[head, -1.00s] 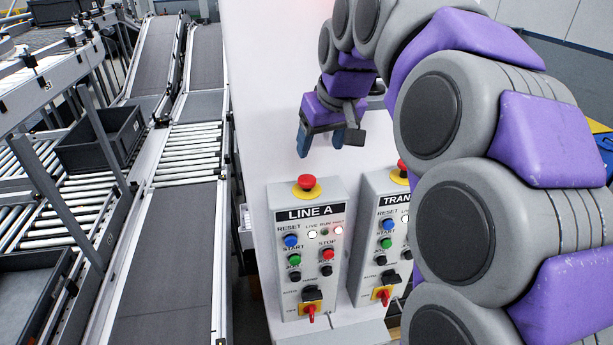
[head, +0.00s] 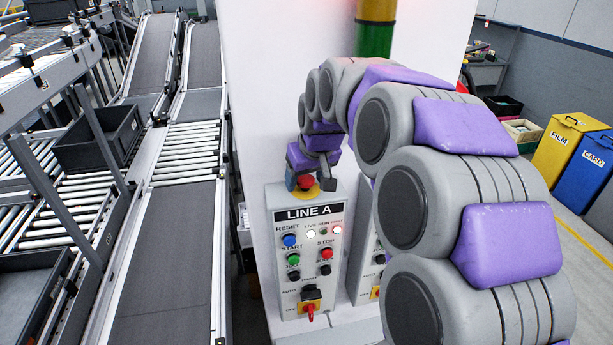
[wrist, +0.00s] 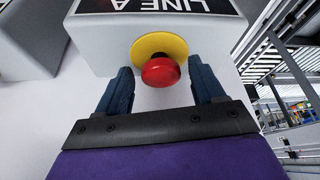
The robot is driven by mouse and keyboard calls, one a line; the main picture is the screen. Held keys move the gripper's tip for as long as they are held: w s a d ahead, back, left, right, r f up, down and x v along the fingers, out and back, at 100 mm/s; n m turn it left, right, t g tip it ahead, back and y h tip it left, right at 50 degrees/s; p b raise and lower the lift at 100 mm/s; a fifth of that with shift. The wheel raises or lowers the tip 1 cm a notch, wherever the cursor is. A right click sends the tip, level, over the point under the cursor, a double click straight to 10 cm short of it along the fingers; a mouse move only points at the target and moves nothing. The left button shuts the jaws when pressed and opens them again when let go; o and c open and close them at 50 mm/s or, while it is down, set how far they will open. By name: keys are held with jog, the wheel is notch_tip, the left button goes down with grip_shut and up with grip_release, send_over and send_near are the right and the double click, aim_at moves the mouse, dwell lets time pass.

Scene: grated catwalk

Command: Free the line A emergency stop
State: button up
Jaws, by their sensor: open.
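The line A emergency stop (head: 306,182) is a red mushroom button on a yellow disc, on top of the grey LINE A control box (head: 275,255). In the wrist view the red button (wrist: 161,72) sits between the two blue fingers. My gripper (wrist: 163,88) is open, with one finger on each side of the button and visible gaps to both. In the head view my gripper (head: 309,184) is at the button, partly hiding it. I cannot tell how deep the button sits.
A second control box (head: 365,265) stands just right of LINE A, mostly hidden by my arm. Roller and belt conveyors (head: 160,260) run along the left. A white cabinet wall (head: 258,90) rises behind the boxes. Yellow and blue bins (head: 560,150) stand far right.

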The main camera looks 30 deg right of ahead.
jog(key=shift+c, duration=0.2)
jog(key=c, duration=1)
jog(key=shift+r, duration=0.8)
jog(key=o, duration=1)
jog(key=shift+r, duration=0.1)
jog(key=shift+o, duration=0.2)
jog(key=v, duration=1.7)
jog(key=shift+w+a, duration=0.1)
